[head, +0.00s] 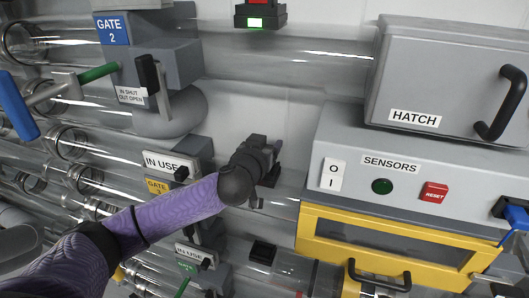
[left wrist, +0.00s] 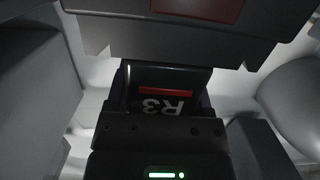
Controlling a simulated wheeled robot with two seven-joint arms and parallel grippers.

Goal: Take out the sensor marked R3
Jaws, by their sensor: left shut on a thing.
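The sensor marked R3 (left wrist: 160,104) is a black block with a red stripe and white lettering, which reads upside down in the left wrist view. My left gripper (head: 264,170) is at a clear tube in the middle of the head view, left of the sensors box. It is shut on the R3 sensor. In the head view my gripper and wrist hide most of the sensor. I cannot tell whether the sensor still sits in its mount. My right gripper is not in view.
The grey sensors box (head: 450,185) has an O/I switch (head: 333,175), a green lamp (head: 382,186) and a red reset button (head: 434,192). The grey hatch (head: 440,75) is above it, the yellow drawer (head: 420,262) below. Gate 2 (head: 150,50) and clear tubes stand left.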

